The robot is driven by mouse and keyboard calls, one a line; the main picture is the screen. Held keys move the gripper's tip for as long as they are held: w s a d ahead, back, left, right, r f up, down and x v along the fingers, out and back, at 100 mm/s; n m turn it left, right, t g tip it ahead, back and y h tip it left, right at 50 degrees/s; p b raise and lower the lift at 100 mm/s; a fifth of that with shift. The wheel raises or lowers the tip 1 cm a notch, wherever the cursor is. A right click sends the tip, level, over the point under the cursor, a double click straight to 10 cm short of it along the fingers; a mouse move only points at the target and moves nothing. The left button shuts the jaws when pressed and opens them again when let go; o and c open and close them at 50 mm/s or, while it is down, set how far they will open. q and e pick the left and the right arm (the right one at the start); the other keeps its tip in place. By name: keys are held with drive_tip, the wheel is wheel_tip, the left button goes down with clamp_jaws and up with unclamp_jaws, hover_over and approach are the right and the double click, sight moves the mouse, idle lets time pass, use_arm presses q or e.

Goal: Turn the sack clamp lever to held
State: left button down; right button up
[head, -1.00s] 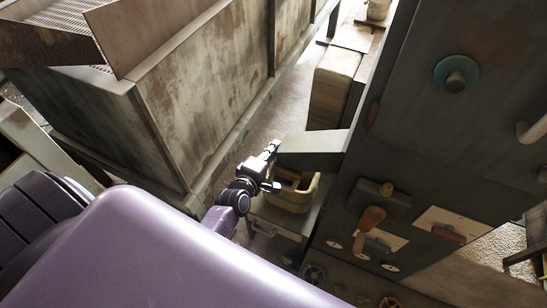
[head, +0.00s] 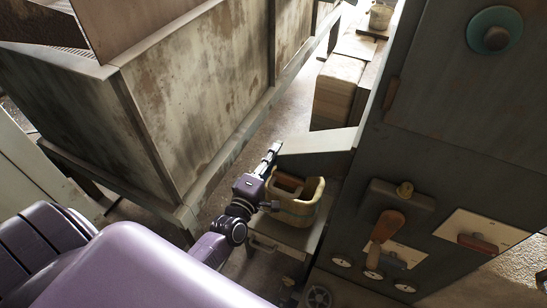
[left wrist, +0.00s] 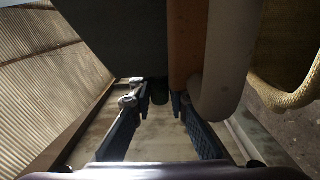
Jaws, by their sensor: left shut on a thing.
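My left gripper (head: 271,154) is at the edge of the grey spout (head: 320,143), beside a tan sack or basket-like holder (head: 312,213) below it. In the left wrist view its two fingers (left wrist: 160,108) stand on either side of a dark round-ended bar (left wrist: 160,92), which seems to be the sack clamp lever. The jaws are shut on it, though the contact is mostly hidden. A brown bar and a thick grey rounded bar (left wrist: 222,60) hang just right of the fingers. I cannot read the lever's setting. My right gripper is not in view.
A control panel at right carries an orange-brown handle (head: 387,226), a red-brown handle (head: 478,243), a teal knob (head: 494,31) and several gauges. A large rusty bin (head: 190,95) stands left. A narrow floor strip (head: 285,112) lies between, with stacked blocks (head: 338,90) behind.

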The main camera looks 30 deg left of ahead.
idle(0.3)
use_arm(q)
drive_tip(key=c, duration=1.9)
unclamp_jaws()
drive_tip(key=shift+d, duration=0.1)
drive_tip(key=s, duration=1.2)
drive_tip(key=shift+d+f, duration=0.1)
drive_tip(key=shift+d, duration=0.2)
